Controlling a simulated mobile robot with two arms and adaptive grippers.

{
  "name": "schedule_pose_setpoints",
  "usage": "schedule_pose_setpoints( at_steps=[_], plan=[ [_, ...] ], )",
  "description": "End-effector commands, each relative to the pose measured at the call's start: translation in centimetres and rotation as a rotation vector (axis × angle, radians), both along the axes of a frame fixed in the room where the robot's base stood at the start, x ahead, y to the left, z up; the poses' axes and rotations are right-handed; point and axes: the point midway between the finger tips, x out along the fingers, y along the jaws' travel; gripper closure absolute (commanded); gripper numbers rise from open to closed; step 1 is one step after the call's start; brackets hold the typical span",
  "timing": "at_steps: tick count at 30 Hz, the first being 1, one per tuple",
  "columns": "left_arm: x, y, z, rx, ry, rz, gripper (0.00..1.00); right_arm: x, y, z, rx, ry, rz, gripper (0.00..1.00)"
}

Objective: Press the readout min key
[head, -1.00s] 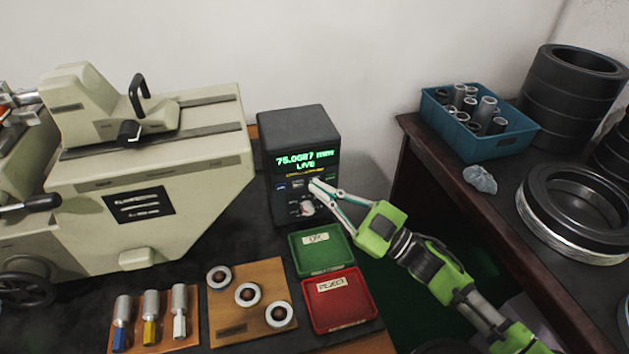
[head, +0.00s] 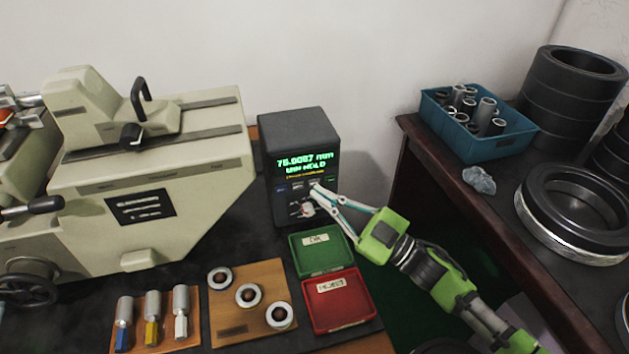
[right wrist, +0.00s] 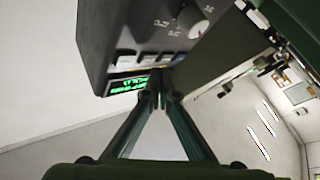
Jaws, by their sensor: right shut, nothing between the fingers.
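The readout (head: 298,130) is a dark grey box with a green lit display (head: 305,162) that reads 75.0087 mm, with MIN HOLD below. A row of small keys sits under the display, with a round white knob (head: 307,209) lower down. My right gripper (head: 316,189) is shut and empty, its fingertips at the key row. In the right wrist view the readout (right wrist: 110,25) appears turned over, and the fingertips (right wrist: 163,82) are at the keys (right wrist: 149,58), hiding part of them. I cannot tell whether they touch. My left gripper is not in view.
A large beige measuring machine (head: 150,180) stands at left. A green tray (head: 322,254) and a red tray (head: 338,300) lie before the readout, beside a wooden board (head: 236,300) with rings. A blue bin (head: 480,142) and black rings occupy the right table.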

Motion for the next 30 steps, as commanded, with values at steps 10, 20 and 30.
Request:
schedule_pose_setpoints(
  at_steps=[10,20,30],
  plan=[
    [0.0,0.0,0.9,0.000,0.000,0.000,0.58,-1.3,-0.5,0.1,0.000,0.004,0.000,1.00],
    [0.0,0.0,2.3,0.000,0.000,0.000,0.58,-4.3,-1.4,0.1,-0.001,0.002,-0.001,1.00],
    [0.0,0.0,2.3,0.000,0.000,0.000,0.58,-4.7,-1.6,0.0,0.000,0.000,0.000,1.00]
  ],
)
